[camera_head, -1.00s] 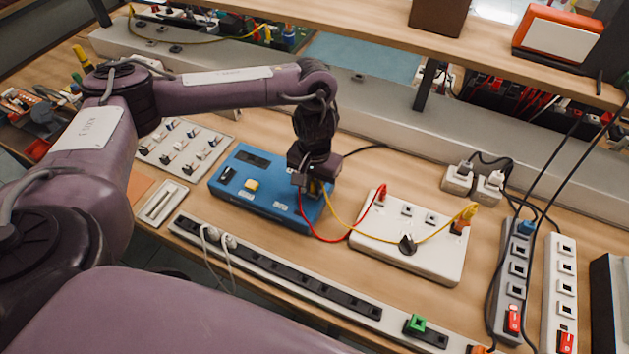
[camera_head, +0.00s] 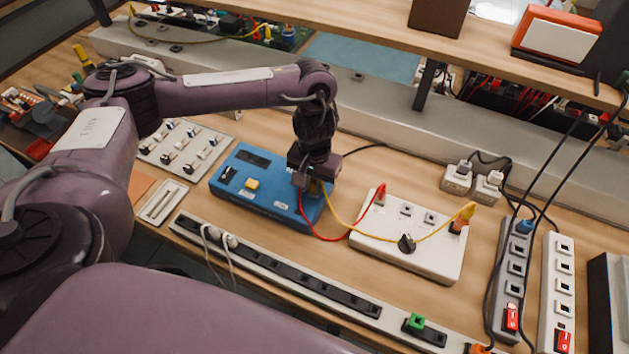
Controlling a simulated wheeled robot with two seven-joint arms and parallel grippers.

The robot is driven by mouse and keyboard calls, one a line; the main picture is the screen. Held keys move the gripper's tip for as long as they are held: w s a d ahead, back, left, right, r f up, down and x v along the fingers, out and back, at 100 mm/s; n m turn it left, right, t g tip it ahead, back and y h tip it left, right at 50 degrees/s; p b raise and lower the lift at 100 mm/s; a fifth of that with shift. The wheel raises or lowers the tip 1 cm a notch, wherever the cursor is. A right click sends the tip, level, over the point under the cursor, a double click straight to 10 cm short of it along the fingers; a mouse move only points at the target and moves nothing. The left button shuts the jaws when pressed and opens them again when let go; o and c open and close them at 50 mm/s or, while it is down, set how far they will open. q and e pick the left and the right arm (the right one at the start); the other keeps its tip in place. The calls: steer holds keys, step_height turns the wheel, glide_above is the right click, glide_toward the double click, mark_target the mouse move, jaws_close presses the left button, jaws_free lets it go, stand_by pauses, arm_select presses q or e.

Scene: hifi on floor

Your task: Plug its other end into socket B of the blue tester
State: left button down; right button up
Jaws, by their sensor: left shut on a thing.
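The blue tester (camera_head: 262,205) lies on the bench, with a dark display, a yellow button and a black part on its top. My left gripper (camera_head: 308,185) points down at the tester's right end. It is shut on a cable end, most of which its fingers hide. A red cable (camera_head: 318,236) and a yellow cable (camera_head: 343,219) run from there to the white socket board (camera_head: 405,258). A red plug (camera_head: 381,194) and a yellow plug (camera_head: 461,221) stand in that board. I cannot tell which cable end is in the fingers, or whether it is seated. My right gripper is not in view.
A long socket strip (camera_head: 290,272) runs along the front edge, with white plugs and a green plug (camera_head: 415,322). Two power strips (camera_head: 514,262) with loose black cables stand at the right. The shelf overhangs the back.

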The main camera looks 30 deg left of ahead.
arm_select(q)
steer(key=c, duration=1.3)
jaws_free()
step_height(320, 180, up, 8)
steer(key=shift+p, duration=1)
step_height(320, 180, up, 5)
steer(key=p, duration=0.6)
steer(key=shift+f, duration=0.1)
